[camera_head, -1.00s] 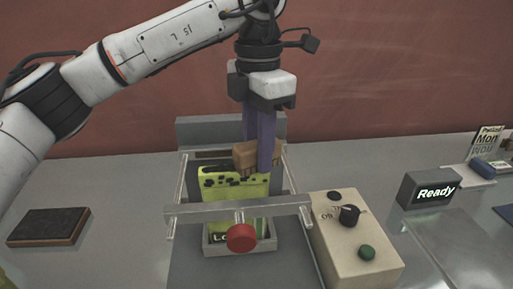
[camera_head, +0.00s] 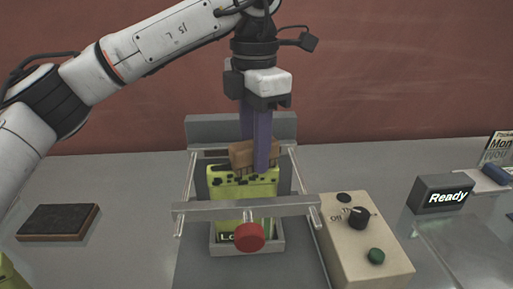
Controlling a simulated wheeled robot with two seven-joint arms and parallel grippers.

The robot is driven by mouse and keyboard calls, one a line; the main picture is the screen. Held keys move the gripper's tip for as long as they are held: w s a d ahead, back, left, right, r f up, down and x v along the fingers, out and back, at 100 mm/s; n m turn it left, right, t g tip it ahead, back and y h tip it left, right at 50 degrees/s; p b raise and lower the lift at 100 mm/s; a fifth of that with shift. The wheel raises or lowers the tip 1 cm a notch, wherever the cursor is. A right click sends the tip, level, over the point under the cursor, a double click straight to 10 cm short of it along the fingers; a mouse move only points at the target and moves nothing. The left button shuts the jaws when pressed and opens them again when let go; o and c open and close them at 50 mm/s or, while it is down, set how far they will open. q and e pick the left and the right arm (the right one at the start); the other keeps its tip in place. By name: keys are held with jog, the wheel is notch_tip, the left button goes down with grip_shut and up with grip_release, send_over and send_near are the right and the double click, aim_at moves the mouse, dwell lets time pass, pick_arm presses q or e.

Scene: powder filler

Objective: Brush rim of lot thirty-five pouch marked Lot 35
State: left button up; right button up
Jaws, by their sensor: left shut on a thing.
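My left gripper (camera_head: 255,155) is shut on a brown wooden brush (camera_head: 242,155). Its fingers point down, and the brush lies at the top edge of a yellow-green pouch (camera_head: 262,188). The pouch stands upright in a grey tray (camera_head: 276,245) of the filler frame. Dark specks lie along the pouch's upper part near the rim. A metal crossbar (camera_head: 200,209) with a red knob (camera_head: 249,237) passes in front of the pouch. The bar and knob hide much of its label, of which only "LO" shows. My right gripper is not in view.
A beige control box (camera_head: 350,265) with a dial and green button stands right of the frame. A dark flat block (camera_head: 55,222) lies at left. Side rails flank the pouch closely.

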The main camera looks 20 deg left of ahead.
aim_at(237, 143)
pick_arm(q)
jog(key=shift+a, duration=0.15)
jog(key=shift+s+a+f+b, duration=0.1)
jog(key=shift+s+a+b, duration=0.4)
jog(key=shift+a, duration=0.35)
jog(key=shift+s+a, duration=0.1)
jog(key=shift+a, duration=0.05)
jog(key=shift+a, duration=0.2)
jog(key=shift+s+a, duration=0.4)
jog(key=shift+a, duration=0.3)
jog(key=shift+a, duration=0.15)
jog(key=shift+s+a+b, duration=0.3)
jog(key=shift+s+a, duration=0.2)
jog(key=shift+a, duration=0.3)
jog(key=shift+w+d, duration=0.1)
jog(key=shift+d, duration=0.05)
